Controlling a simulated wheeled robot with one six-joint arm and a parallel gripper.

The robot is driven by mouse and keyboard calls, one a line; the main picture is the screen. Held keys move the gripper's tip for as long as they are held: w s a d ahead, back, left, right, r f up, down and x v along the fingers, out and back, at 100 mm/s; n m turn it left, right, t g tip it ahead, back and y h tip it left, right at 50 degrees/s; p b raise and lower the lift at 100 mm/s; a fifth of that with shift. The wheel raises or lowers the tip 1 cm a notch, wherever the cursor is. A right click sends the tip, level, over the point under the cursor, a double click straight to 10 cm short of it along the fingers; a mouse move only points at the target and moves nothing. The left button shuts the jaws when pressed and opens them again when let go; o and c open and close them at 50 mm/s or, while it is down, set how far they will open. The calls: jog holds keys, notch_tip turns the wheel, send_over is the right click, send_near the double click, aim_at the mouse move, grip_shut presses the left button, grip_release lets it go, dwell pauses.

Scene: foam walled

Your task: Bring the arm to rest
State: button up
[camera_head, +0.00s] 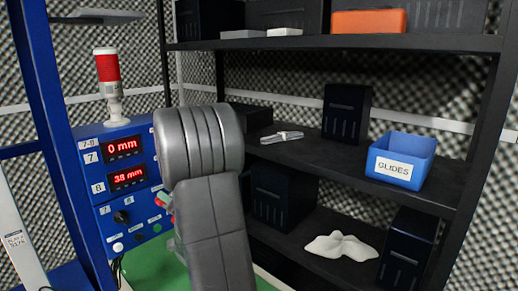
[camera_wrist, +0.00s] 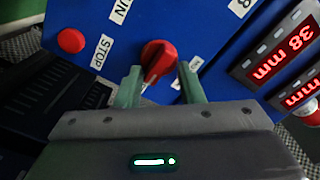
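My arm (camera_head: 205,190) reaches up in front of the blue control panel (camera_head: 145,190) in the head view and hides most of my gripper. In the wrist view my gripper (camera_wrist: 160,84) has its two pale green fingers apart, with nothing held between them. A red rotary knob (camera_wrist: 158,57) on the panel shows between and beyond the fingertips. Whether a finger touches it I cannot tell. A red button (camera_wrist: 71,41) sits to the left, by a STOP label. The panel's displays read 0 mm (camera_head: 122,147) and 38 mm (camera_head: 127,177).
A dark shelf rack (camera_head: 350,155) stands close on the right, with a blue GLIDES bin (camera_head: 401,160), dark boxes and a white cloth-like item (camera_head: 341,246). An orange box (camera_head: 368,21) lies on its top shelf. A red and white beacon (camera_head: 109,85) stands on the panel.

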jog(key=n, duration=0.6)
jog(key=n+b, duration=0.1)
jog(key=n, duration=0.3)
jog(key=shift+s+a+r, duration=0.2)
jog(key=shift+s+a, duration=0.05)
jog(key=shift+s, duration=0.05)
dwell(0.4)
